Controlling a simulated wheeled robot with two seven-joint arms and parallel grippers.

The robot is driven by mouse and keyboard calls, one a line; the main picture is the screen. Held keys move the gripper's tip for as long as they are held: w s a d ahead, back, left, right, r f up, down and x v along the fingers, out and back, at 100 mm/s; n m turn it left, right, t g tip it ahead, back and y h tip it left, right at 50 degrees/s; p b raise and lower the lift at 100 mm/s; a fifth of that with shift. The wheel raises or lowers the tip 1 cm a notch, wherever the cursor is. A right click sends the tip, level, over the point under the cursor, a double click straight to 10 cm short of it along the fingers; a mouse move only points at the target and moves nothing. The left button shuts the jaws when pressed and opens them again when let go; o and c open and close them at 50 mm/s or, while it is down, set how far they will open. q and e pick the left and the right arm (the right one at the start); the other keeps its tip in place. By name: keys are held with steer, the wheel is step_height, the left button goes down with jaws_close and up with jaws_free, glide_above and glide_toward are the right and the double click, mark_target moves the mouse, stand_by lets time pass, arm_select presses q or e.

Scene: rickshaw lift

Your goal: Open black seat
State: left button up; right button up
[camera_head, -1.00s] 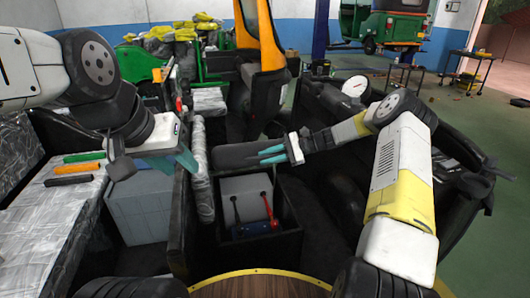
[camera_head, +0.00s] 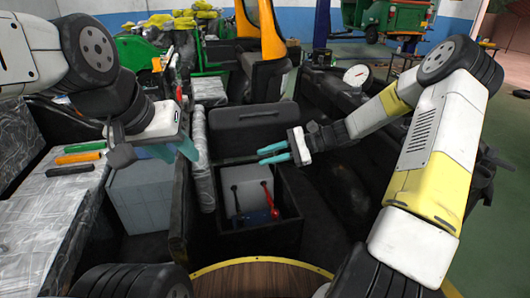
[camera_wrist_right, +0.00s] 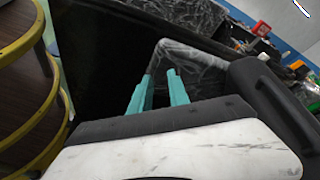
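The black seat (camera_head: 252,118) stands raised at the back of an open black box (camera_head: 288,205). Its broad padded face and a slot-like recess show in the head view. My right gripper (camera_head: 262,157) is in front of the seat's lower part, above the box, with its teal fingers apart and nothing between them. In the right wrist view the same fingers (camera_wrist_right: 158,75) point at a dark space. My left gripper (camera_head: 182,154) hangs to the left of the box, over a grey block; its fingers look apart and empty.
Inside the box are a grey block (camera_head: 242,188), a red-handled tool (camera_head: 269,199) and blue items. A silver-wrapped bench (camera_head: 60,205) with several coloured handles is at the left. A wrapped post (camera_head: 200,160) stands between the left gripper and box.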

steer(key=shift+s+a+r, duration=0.1)
steer(key=shift+s+r, duration=0.05)
steer(key=shift+s, duration=1.3)
steer(key=s+d+r+n+t+h, duration=0.2)
steer(key=s+d+r+n+h, duration=0.3)
steer(key=s+r, duration=0.3)
steer(key=s+d+r+n+t+h, duration=0.3)
steer(key=s+d+r+n+h, duration=0.2)
steer(key=s+r, duration=0.4)
steer(key=s+n+h, duration=0.1)
steer(key=s+h, duration=0.1)
steer(key=s, duration=0.2)
steer(key=shift+d+r+n+t, duration=0.25)
steer(key=shift+r+n+t, duration=0.05)
steer(key=shift+s, duration=0.1)
stand_by(0.6)
